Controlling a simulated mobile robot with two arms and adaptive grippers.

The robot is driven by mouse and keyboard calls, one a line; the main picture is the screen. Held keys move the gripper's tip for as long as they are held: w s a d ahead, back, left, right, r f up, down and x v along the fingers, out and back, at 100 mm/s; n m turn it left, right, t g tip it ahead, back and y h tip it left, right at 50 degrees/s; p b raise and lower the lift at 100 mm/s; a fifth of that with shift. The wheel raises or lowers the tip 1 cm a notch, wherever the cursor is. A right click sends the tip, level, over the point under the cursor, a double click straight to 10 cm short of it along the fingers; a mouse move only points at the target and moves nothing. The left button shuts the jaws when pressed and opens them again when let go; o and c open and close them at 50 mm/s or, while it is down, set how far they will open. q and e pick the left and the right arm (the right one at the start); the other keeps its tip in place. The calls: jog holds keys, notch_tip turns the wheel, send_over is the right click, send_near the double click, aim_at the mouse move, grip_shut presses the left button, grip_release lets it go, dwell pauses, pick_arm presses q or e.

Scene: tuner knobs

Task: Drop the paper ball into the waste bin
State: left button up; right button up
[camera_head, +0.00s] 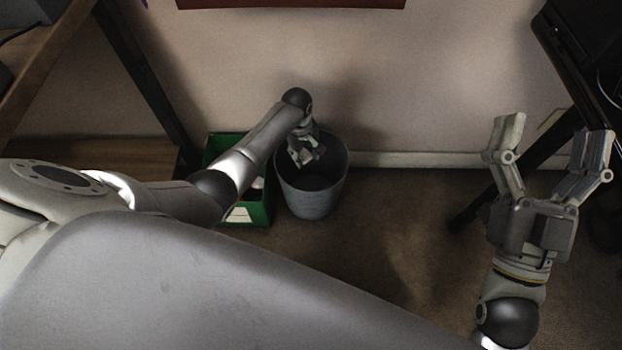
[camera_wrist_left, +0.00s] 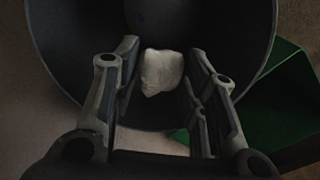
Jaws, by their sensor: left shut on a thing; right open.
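The waste bin (camera_head: 312,196) is a grey round bucket on the floor by the wall. My left gripper (camera_head: 304,157) is over the bin's mouth, pointing down. In the left wrist view the white paper ball (camera_wrist_left: 162,72) sits between the fingertips of my left gripper (camera_wrist_left: 160,85), which is shut on it. The dark inside of the bin (camera_wrist_left: 75,45) lies behind the ball. In the head view the ball is hard to make out. My right gripper (camera_head: 552,150) is open and empty, raised at the right, away from the bin.
A green box (camera_head: 258,213) stands right beside the bin on its left and also shows in the left wrist view (camera_wrist_left: 285,110). A wooden shelf or desk frame (camera_head: 150,100) is at the left. A dark desk leg (camera_head: 475,208) is at the right. The carpet (camera_head: 400,230) is clear between.

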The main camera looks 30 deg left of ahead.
pick_arm(q)
jog(key=o, duration=0.7)
jog(key=shift+o, duration=0.2)
notch_tip(320, 180, up, 12)
jog(key=shift+s+a, duration=0.3)
jog(key=shift+s, duration=0.05)
jog(key=shift+f, duration=0.1)
dwell(0.4)
